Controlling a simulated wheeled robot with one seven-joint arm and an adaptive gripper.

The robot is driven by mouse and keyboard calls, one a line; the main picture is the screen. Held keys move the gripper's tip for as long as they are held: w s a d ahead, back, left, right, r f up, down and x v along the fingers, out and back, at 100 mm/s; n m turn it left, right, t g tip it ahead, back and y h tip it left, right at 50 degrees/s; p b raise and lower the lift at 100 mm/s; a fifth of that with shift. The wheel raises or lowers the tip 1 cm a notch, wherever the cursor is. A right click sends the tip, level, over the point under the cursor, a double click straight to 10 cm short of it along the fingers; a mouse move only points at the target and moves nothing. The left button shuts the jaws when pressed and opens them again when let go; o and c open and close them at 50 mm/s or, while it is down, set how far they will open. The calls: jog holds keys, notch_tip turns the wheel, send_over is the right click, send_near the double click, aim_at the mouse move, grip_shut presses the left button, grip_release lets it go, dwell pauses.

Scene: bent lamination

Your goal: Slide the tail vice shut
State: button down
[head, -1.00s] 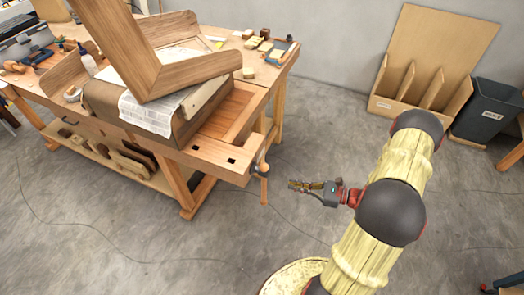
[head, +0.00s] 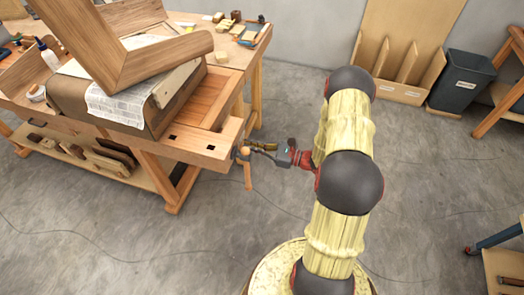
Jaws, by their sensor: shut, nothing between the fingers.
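The tail vice (head: 207,150) is the wooden end block at the right end of the workbench, with dark square holes in its top. Its handle (head: 248,176) hangs down from a dark screw end on the block's right side. My gripper (head: 258,146) is shut and empty, pointing left just at the vice's screw end. I cannot tell whether the fingertips touch it. A recess lies in the bench top behind the vice block.
A bent wooden lamination (head: 130,55) stands tilted on the workbench over a dark form and newspaper (head: 115,97). A wooden divider rack (head: 400,75) and a dark bin (head: 460,82) stand at the back right. The floor (head: 215,240) in front is clear apart from thin cables.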

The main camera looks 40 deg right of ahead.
aim_at(238, 143)
jog(key=shift+x, duration=0.9)
jog(key=x, duration=0.5)
jog(key=shift+w+a+p, duration=0.1)
jog(key=shift+a+p, duration=0.05)
jog(key=shift+p, duration=0.2)
jog(key=shift+r, duration=0.1)
jog(key=p+v, duration=0.2)
jog(key=v, duration=1.2)
